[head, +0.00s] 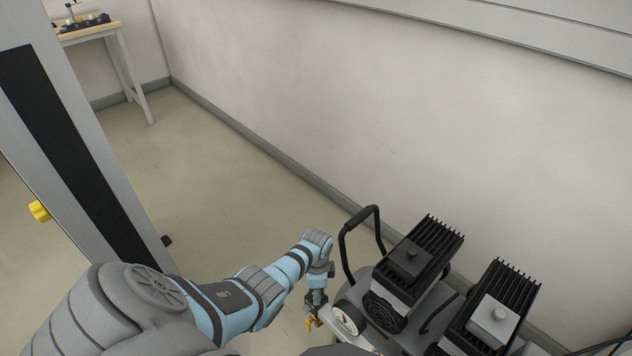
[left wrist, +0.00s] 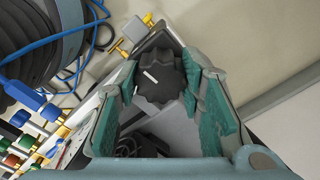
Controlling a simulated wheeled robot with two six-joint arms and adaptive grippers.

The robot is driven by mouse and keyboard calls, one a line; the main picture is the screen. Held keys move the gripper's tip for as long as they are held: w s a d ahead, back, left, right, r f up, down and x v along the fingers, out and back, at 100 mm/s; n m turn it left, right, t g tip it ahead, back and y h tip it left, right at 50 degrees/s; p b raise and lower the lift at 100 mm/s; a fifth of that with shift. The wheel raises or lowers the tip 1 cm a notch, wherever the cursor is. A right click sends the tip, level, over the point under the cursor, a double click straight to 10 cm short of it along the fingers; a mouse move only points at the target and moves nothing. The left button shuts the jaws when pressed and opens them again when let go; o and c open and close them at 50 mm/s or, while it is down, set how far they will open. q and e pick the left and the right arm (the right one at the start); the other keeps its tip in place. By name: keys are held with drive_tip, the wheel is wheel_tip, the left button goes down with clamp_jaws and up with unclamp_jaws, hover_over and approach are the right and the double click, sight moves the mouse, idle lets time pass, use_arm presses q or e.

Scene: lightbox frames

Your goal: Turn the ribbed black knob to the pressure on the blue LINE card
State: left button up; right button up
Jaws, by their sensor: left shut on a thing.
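The ribbed black knob (left wrist: 157,78) shows in the left wrist view between the two teal-padded fingers of my left gripper (left wrist: 163,66). The gripper is shut on the knob from both sides. A short white mark is on the knob's face, left of its middle. In the head view my left gripper (head: 315,302) is at the near left end of the compressor, beside a round white gauge (head: 345,318). The gauge's reading is too small to tell. The blue LINE card is not seen in either view. My right gripper is not in view.
The compressor has black finned heads (head: 420,255) and a black handle (head: 362,225). The floor (head: 235,195) beyond is clear up to the wall.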

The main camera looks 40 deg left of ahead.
use_arm(q)
drive_tip(key=shift+m, duration=0.4)
drive_tip(key=o, duration=1.2)
drive_tip(key=shift+c, duration=0.2)
drive_tip(key=shift+r, duration=0.1)
wheel_tip(320, 180, up, 12)
